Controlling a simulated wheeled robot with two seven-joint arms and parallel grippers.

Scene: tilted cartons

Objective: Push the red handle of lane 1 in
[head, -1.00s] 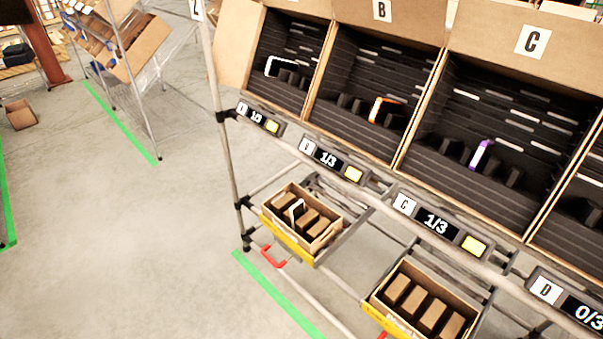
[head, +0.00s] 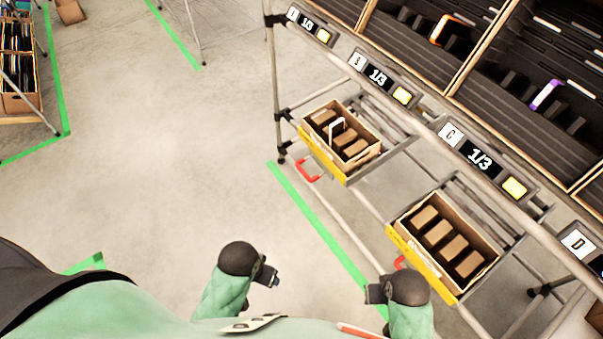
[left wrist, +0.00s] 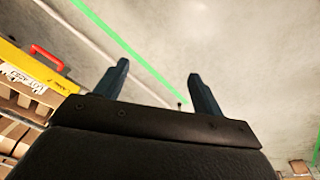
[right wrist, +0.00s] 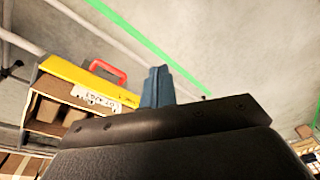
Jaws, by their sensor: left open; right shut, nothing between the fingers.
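Two red handles show under yellow-fronted cartons in the head view: one handle (head: 308,171) at the farther carton (head: 322,160), one (head: 400,263), partly hidden, at the nearer carton (head: 424,266). I cannot tell which is lane 1. My left gripper (head: 270,276) is open and empty over the floor, left of the green line. My right gripper (head: 374,292) is shut and empty, just below the nearer handle in the picture, apart from it. A red handle also shows in the left wrist view (left wrist: 46,57), left of the fingers, and in the right wrist view (right wrist: 108,70), beside the shut fingertips.
The metal rack (head: 277,85) carries upper bins with phone-like items and lit displays (head: 378,77). A green floor line (head: 325,230) runs along its front. The floor (head: 170,170) to the left is clear. A shelf with cartons (head: 18,75) stands at far left.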

